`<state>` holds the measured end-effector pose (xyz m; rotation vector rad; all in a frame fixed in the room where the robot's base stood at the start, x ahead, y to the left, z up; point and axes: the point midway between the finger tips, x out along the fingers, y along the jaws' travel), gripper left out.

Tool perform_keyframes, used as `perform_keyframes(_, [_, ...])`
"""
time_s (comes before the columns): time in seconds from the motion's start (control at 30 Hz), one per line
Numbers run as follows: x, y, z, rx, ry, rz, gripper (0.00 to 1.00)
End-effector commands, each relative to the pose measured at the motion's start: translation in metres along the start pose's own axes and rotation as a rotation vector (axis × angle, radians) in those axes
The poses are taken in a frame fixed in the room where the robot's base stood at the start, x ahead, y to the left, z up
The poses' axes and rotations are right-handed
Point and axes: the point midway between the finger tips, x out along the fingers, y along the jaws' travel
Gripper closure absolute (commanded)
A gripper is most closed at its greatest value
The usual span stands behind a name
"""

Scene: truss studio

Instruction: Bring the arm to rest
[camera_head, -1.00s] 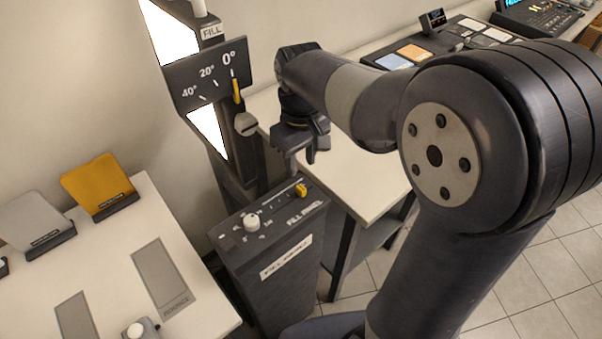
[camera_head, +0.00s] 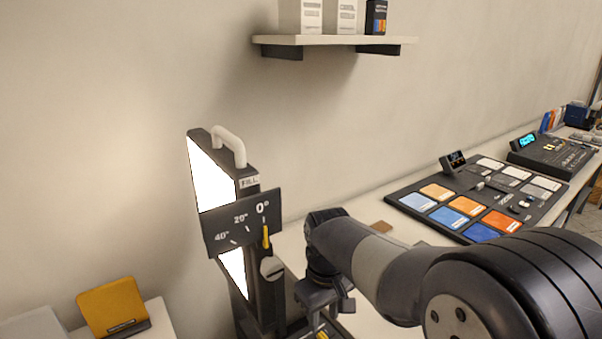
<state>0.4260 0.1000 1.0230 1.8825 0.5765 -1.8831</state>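My arm reaches in from the lower right, bent, with its dark wrist in front of the white table. My gripper (camera_head: 322,305) points down at the bottom of the view, just right of the lit fill panel (camera_head: 207,175). Its fingers are partly cut off by the lower edge, so I cannot tell whether they are open or shut. I see no object held in it. The angle plate (camera_head: 222,238) on the fill panel has a yellow pointer (camera_head: 266,236) at the 0° mark.
A wall shelf (camera_head: 335,40) with boxes is above. A panel of coloured swatches (camera_head: 460,208) and a console (camera_head: 550,155) stand on the long table at right. A yellow card (camera_head: 112,305) stands on the lower-left table. The wall space between the shelf and arm is clear.

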Motion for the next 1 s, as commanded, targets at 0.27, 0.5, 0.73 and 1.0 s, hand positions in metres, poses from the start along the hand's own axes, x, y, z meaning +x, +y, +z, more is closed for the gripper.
perform_keyframes(0.27, [0.052, 0.0, 0.001, 0.0, -0.004, -0.001, 0.64])
perform_keyframes(0.5, [0.059, -0.013, 0.0, -0.002, 0.0, 0.0, 0.64])
perform_keyframes(0.73, [0.058, -0.015, 0.0, 0.0, 0.0, 0.0, 0.64])
perform_keyframes(1.0, [0.057, -0.014, 0.001, 0.003, 0.003, 0.002, 0.64])
